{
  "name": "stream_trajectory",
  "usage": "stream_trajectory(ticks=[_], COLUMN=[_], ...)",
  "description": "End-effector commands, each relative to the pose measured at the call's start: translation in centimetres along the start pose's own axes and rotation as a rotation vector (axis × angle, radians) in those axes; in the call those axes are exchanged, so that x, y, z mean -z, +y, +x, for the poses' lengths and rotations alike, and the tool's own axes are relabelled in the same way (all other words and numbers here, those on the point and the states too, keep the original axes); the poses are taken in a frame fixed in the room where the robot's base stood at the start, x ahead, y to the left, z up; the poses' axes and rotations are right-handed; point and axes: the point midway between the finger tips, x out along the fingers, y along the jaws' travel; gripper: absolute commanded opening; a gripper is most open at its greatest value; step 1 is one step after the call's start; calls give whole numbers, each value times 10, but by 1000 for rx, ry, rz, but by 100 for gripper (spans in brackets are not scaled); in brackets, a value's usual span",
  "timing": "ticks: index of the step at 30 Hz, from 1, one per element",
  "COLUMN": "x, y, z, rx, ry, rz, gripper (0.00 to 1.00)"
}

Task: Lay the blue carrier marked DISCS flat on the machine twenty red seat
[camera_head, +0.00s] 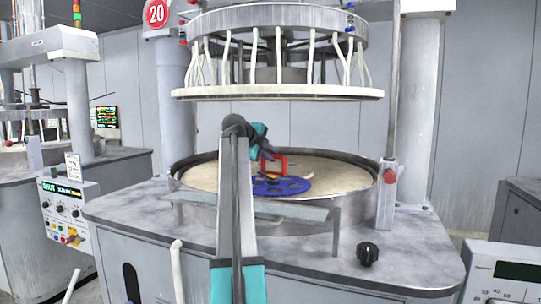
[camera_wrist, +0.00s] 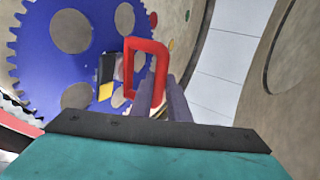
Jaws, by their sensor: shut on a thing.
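The blue carrier (camera_head: 280,187) is a toothed disc with round holes, over the pale platen (camera_head: 335,178) of the machine under the red sign 20 (camera_head: 156,13). It fills the upper left of the wrist view (camera_wrist: 38,62). A red loop handle (camera_wrist: 131,45) stands up at the carrier's middle, beside a black and yellow block (camera_wrist: 106,88). My gripper (camera_wrist: 150,92) is shut on this handle; it also shows in the head view (camera_head: 265,152). I cannot read the DISCS marking or tell whether the carrier touches the platen.
A raised rim (camera_head: 374,167) encloses the platen. A ring-shaped upper head (camera_head: 277,93) with several hoses hangs above. A grey shelf (camera_head: 250,209) crosses the front, and a black knob (camera_head: 367,253) sits at front right. The platen is bare right of the carrier.

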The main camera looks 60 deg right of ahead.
Motion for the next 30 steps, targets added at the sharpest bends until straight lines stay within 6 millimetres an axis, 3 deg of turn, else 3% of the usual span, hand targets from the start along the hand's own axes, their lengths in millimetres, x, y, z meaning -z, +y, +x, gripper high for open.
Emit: stream_trajectory(ticks=[15,30], x=[0,0], y=[19,23], z=[12,14], rx=[9,9], ry=[-2,-2], rz=[0,0], gripper=[0,0])
